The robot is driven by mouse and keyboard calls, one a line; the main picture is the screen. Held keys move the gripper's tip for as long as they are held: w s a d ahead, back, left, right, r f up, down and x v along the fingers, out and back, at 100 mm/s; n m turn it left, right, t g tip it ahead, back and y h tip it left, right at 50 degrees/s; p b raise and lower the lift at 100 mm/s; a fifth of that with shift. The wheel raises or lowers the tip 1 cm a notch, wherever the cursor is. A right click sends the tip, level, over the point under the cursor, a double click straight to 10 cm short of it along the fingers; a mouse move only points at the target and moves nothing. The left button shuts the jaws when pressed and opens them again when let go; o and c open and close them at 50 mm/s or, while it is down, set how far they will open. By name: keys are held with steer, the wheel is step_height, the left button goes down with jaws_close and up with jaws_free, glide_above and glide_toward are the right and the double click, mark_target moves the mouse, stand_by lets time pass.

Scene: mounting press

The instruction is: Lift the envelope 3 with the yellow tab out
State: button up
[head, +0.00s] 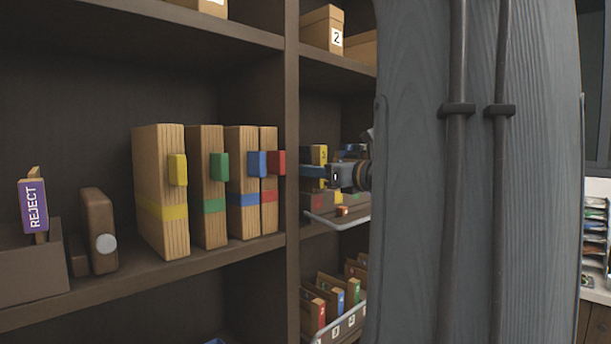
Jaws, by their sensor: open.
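A small tan piece with a yellow tab (320,154) shows on the right-hand shelf, just past the upright. It may be envelope 3, but its mark is too small to read. My gripper (314,173) reaches in from the right, open, with its dark fingers close below the yellow tab. I cannot tell whether they touch it. Most of my arm is hidden behind the large grey column. A brown box (318,203) with small coloured marks stands below the gripper on a pale tray (340,219).
Thick tan folders with yellow (162,190), green (207,185), blue and red tabs stand left of the shelf upright (292,130). A lower rack (342,325) holds several tabbed envelopes. A purple REJECT sign (33,206) stands at the far left. The grey column blocks the right side.

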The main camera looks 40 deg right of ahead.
steer(key=w, duration=0.3)
steer(key=shift+a+p, duration=0.15)
steer(key=shift+p, duration=0.2)
steer(key=shift+c, duration=0.4)
steer(key=shift+s, duration=0.1)
jaws_close()
steer(key=shift+r, duration=0.15)
step_height(320, 180, up, 10)
steer(key=shift+f+b, duration=0.1)
steer(key=shift+b, duration=1)
